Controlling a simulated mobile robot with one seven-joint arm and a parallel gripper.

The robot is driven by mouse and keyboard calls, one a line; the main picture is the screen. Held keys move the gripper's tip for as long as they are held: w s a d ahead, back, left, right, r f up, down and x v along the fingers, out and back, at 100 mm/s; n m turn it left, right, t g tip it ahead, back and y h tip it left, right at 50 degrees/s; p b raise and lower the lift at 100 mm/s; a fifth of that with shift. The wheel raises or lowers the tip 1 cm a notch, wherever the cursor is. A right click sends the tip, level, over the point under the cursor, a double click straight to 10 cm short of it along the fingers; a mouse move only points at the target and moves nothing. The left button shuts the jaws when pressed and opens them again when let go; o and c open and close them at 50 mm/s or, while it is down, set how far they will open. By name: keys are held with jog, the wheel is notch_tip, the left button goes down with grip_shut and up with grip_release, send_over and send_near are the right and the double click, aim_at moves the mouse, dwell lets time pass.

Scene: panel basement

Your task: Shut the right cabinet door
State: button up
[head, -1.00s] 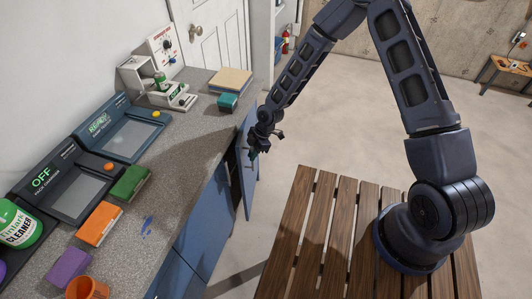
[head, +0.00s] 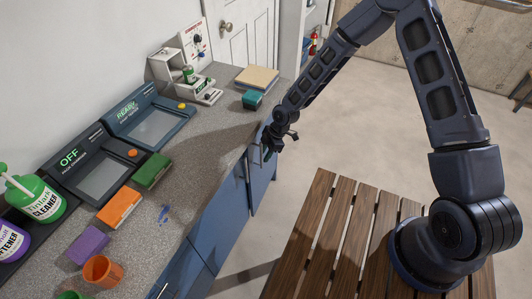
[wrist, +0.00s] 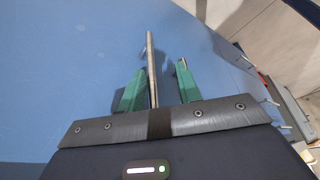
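The right cabinet door (head: 262,182) is the blue panel at the far end of the cabinet front under the counter, in the head view. In the wrist view the blue door face (wrist: 60,70) fills most of the picture. A metal bar handle (wrist: 151,60) stands between the green fingertips of my gripper (wrist: 160,88), nearer the left one. The fingers are apart, with a gap beside the bar.
The grey counter (head: 190,165) carries an orange box (head: 118,207), a green box (head: 152,171), two control panels and a cleaner bottle (head: 38,198). A slatted wooden bench (head: 325,225) stands right of the cabinets. Concrete floor (head: 370,130) lies open beyond it.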

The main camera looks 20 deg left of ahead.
jog(key=shift+w+r, duration=0.1)
jog(key=v, duration=1)
jog(key=shift+r, duration=0.3)
